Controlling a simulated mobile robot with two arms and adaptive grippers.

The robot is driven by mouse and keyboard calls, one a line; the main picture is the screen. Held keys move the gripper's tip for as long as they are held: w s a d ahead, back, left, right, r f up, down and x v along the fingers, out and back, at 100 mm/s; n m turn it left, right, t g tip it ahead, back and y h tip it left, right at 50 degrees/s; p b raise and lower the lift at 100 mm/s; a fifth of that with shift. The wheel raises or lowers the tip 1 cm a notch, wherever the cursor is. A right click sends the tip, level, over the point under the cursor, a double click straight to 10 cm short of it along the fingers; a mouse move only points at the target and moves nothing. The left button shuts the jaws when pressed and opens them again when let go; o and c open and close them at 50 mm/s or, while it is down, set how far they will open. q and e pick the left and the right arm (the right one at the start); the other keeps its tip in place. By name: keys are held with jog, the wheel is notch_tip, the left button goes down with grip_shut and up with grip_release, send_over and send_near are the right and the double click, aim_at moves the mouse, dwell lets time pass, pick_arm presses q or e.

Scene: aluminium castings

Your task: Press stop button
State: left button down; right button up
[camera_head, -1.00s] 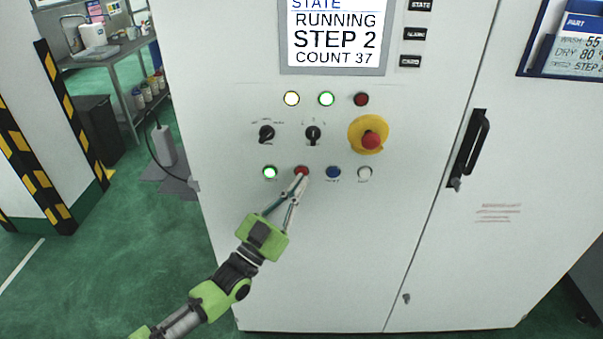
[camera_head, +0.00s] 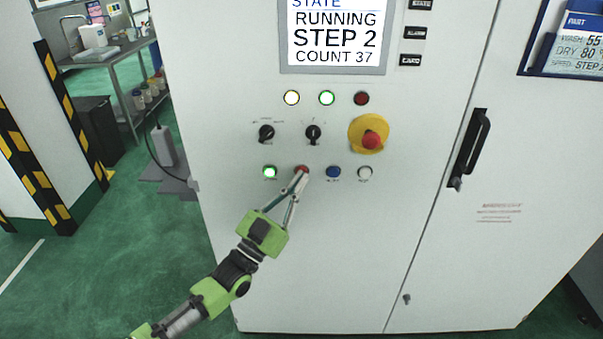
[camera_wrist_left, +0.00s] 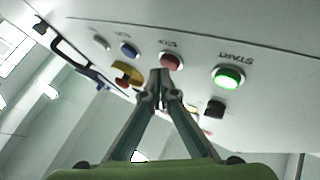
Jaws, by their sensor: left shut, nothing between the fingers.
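The red stop button (camera_head: 301,169) is in the lower row of the white cabinet's panel, between the lit green start button (camera_head: 270,172) and a blue button (camera_head: 333,172). My left gripper (camera_head: 302,175) is shut and empty, with its tips at the lower edge of the red button. In the left wrist view the red button (camera_wrist_left: 171,61) shows just beyond the closed fingertips (camera_wrist_left: 155,75); I cannot tell if they touch it. The screen (camera_head: 336,37) reads RUNNING, STEP 2, COUNT 37. My right gripper is not in view.
A large red emergency knob on a yellow base (camera_head: 370,135) sits up and right of the fingertips. Two black selector knobs (camera_head: 313,133) are above. A white button (camera_head: 364,172) is further right. A black door handle (camera_head: 468,150) stands out on the right.

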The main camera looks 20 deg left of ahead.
pick_arm(q)
jog(key=shift+w+a+b, duration=0.15)
jog(key=shift+w+b, duration=0.15)
jog(key=shift+w, duration=0.1)
dwell(0.4)
dwell(0.4)
jog(key=shift+s+d+p, duration=0.25)
jog(key=shift+s+p, duration=0.3)
jog(key=shift+s, duration=0.3)
jog(key=s+p, duration=0.1)
jog(key=s, duration=0.1)
jog(key=s+d+p, duration=0.1)
jog(key=s, duration=0.1)
jog(key=shift+s+d+p, duration=0.2)
jog(key=shift+s+p, duration=0.1)
jog(key=shift+s, duration=0.05)
dwell(0.4)
